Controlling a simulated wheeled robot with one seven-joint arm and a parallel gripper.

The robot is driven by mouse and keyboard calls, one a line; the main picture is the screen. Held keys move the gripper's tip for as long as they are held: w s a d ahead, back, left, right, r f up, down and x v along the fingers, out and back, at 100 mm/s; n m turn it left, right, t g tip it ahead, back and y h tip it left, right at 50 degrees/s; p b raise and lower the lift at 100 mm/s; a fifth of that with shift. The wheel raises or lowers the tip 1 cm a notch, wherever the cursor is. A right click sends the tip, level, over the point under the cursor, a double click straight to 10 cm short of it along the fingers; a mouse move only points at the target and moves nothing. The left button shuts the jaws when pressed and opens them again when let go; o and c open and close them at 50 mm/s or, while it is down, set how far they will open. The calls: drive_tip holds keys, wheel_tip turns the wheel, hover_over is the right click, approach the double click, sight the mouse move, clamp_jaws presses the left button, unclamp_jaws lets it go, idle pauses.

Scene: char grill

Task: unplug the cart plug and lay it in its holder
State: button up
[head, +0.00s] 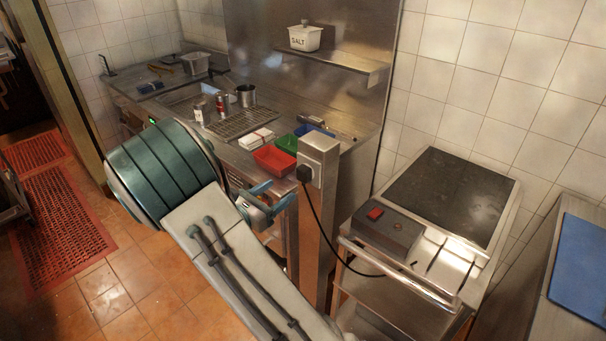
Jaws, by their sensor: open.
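The black cart plug (305,173) sits in a socket on the upper face of a steel post (320,150). Its black cable (321,225) hangs down and loops right to the steel cart (463,262). A dark box with a red switch (375,213) stands on the cart's top. I cannot tell for certain which part is the plug's holder. My gripper (275,197), with teal fingers, is open and empty, left of and slightly below the plug, apart from it in the picture. My arm hides part of the counter front.
A counter left of the post carries a red tray (274,160), green and blue trays, a grate (242,122) and a steel pot (246,95). A shelf above holds a salt tub (305,38). A counter with a blue board (582,268) stands at right.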

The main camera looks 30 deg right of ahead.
sight(300, 176)
drive_tip(key=shift+b+x, duration=0.65)
drive_tip(key=shift+x, duration=3.85)
clamp_jaws()
drive_tip(key=p+v, duration=0.1)
drive_tip(key=v, duration=0.5)
